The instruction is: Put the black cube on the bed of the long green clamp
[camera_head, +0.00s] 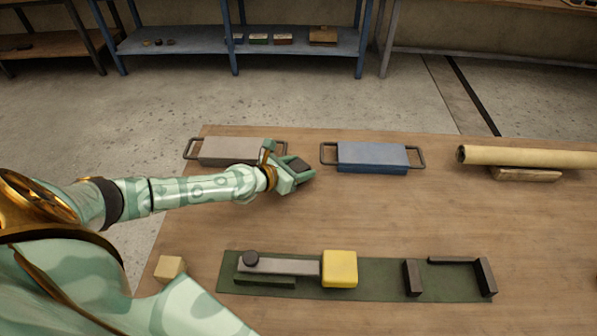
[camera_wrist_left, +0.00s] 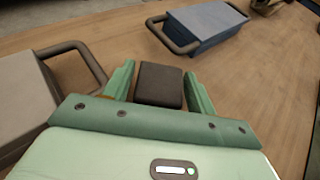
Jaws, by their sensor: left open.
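The black cube (camera_wrist_left: 159,85) sits between the two spread fingers of my left gripper (camera_wrist_left: 160,88) in the left wrist view, with a gap showing at least on its right side. In the head view my left gripper (camera_head: 300,172) is over the back left of the table, and the dark cube (camera_head: 298,164) shows at its fingers. The long green clamp (camera_head: 390,282) lies along the front of the table. It has a flat green bed, a grey bar with a black knob at left and dark brackets at right. My right gripper is out of view.
A yellow block (camera_head: 340,268) stands on the clamp's middle, by the bar's end. A beige cube (camera_head: 170,268) is left of the clamp. A grey handled block (camera_head: 232,150) and a blue one (camera_head: 371,157) flank my gripper. A paper roll (camera_head: 530,157) lies at right. Mid-table is clear.

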